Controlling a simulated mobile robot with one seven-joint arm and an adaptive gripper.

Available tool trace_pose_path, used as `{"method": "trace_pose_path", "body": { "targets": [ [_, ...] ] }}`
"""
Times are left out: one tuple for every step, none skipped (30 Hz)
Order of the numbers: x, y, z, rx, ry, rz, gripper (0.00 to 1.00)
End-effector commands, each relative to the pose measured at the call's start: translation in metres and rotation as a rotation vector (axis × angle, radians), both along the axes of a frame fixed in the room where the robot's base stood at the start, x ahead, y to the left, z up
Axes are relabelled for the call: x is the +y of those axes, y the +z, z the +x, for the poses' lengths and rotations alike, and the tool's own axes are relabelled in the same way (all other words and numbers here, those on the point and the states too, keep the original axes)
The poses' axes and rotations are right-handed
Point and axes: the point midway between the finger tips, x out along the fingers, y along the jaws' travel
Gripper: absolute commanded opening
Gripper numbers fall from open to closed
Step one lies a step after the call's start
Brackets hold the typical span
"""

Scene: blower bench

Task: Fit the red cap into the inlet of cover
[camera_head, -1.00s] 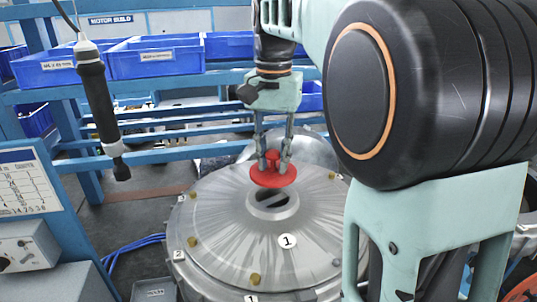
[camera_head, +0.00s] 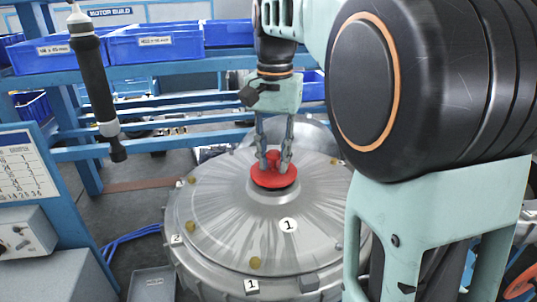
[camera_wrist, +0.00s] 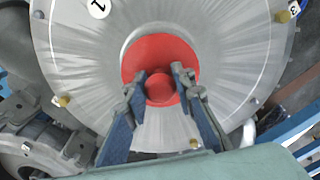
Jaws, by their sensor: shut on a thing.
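The round grey metal cover (camera_head: 225,225) lies flat with a raised central inlet, and a label "1" is on it. The red cap (camera_head: 273,178) sits at the inlet and hides its opening. In the wrist view the red cap (camera_wrist: 150,50) lies within the inlet's ring (camera_wrist: 128,40), with a crescent of the ring showing at its upper left. My gripper (camera_head: 274,164) is above the cover, its two fingers shut on the cap's knob. In the wrist view the fingers (camera_wrist: 160,88) stand on both sides of the knob. Whether the cap is fully seated cannot be told.
Blue bins (camera_head: 155,43) stand on a blue rack behind. A hanging black tool (camera_head: 97,90) is at left. A grey control box (camera_head: 35,233) stands at lower left. Brass bolts (camera_head: 190,227) stand up around the cover's rim.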

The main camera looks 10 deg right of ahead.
Motion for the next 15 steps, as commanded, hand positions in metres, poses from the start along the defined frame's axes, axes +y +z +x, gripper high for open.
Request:
{"method": "trace_pose_path", "body": {
  "targets": [
    [0.0001, 0.0003, 0.0000, 0.000, 0.000, 0.000, 0.00],
    [0.0000, 0.0001, 0.0000, 0.000, 0.000, 0.000, 0.00],
    [0.0000, -0.0002, 0.0000, 0.000, 0.000, 0.000, 0.00],
    [0.0001, -0.0006, 0.0000, 0.000, 0.000, 0.000, 0.00],
    [0.0000, -0.0011, 0.0000, 0.000, 0.000, 0.000, 0.00],
    [0.0000, -0.0018, 0.0000, 0.000, 0.000, 0.000, 0.00],
    [0.0000, -0.0025, 0.0000, 0.000, 0.000, 0.000, 0.00],
    [0.0000, -0.0033, 0.0000, 0.000, 0.000, 0.000, 0.00],
    [0.0000, -0.0043, -0.0001, 0.000, 0.000, 0.000, 0.00],
    [0.0000, -0.0051, -0.0001, 0.000, 0.000, 0.000, 0.00],
    [0.0000, -0.0059, -0.0001, 0.000, 0.000, 0.000, 0.00],
    [0.0000, -0.0070, -0.0001, 0.000, 0.000, 0.000, 0.00],
    [0.0000, -0.0077, -0.0002, 0.000, 0.000, 0.000, 0.00],
    [0.0000, -0.0085, -0.0002, 0.000, 0.000, 0.000, 0.00],
    [-0.0001, -0.0095, -0.0003, 0.001, 0.000, 0.000, 0.00]
  ]
}}
